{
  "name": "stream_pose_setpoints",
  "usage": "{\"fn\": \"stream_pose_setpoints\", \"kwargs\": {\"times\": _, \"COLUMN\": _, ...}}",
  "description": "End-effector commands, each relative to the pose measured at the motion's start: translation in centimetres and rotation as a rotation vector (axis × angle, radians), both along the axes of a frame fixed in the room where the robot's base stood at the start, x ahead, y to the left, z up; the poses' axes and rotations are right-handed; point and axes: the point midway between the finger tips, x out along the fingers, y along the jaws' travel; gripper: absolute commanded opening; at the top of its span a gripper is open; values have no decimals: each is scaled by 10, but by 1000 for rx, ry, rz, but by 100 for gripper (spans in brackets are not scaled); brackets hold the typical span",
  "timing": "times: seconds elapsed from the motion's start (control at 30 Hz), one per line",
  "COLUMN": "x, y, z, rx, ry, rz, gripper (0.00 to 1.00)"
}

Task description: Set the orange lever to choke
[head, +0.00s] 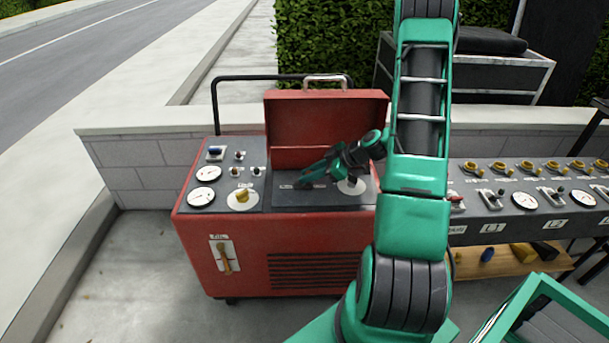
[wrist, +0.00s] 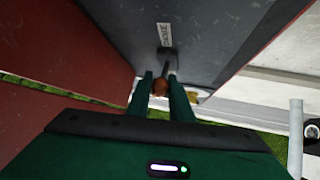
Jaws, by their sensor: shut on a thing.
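The orange lever's knob (wrist: 160,87) is between my two green fingertips in the wrist view. Its short dark stem (wrist: 166,66) runs from the knob to a dark base on the grey panel. A small white label (wrist: 163,36), hard to read, lies on the panel beyond the base. My gripper (wrist: 160,84) is shut on the knob. In the head view my gripper (head: 304,182) is low over the dark panel (head: 282,201) in front of the raised red lid (head: 318,120). There the knob is hidden by my fingers.
The red machine (head: 240,270) has gauges (head: 201,196), a yellow knob (head: 242,196) and a tan front handle (head: 225,260). The open lid stands close behind my gripper. A long control panel (head: 500,211) with switches is at right. Open pavement lies at left.

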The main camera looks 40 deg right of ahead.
Motion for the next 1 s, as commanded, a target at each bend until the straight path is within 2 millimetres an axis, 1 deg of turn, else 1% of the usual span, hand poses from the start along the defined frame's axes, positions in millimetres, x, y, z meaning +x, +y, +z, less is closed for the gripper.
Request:
{"fn": "stream_pose_setpoints", "kwargs": {"times": 0.1, "x": -4, "y": -5, "z": -4, "rx": 56, "ry": -32, "rz": -5, "gripper": 0}}
{"fn": "stream_pose_setpoints", "kwargs": {"times": 0.4, "x": -6, "y": -8, "z": -5, "rx": 133, "ry": -86, "rz": -2, "gripper": 0}}
{"fn": "stream_pose_setpoints", "kwargs": {"times": 0.9, "x": -7, "y": -8, "z": -6, "rx": 147, "ry": -93, "rz": -1, "gripper": 0}}
{"fn": "stream_pose_setpoints", "kwargs": {"times": 0.93, "x": -7, "y": -8, "z": -6, "rx": 147, "ry": -93, "rz": -1, "gripper": 22}}
{"fn": "stream_pose_setpoints", "kwargs": {"times": 0.97, "x": -7, "y": -8, "z": -6, "rx": 147, "ry": -93, "rz": -1, "gripper": 29}}
{"fn": "stream_pose_setpoints", "kwargs": {"times": 1.0, "x": -7, "y": -8, "z": -6, "rx": 146, "ry": -94, "rz": 0, "gripper": 38}}
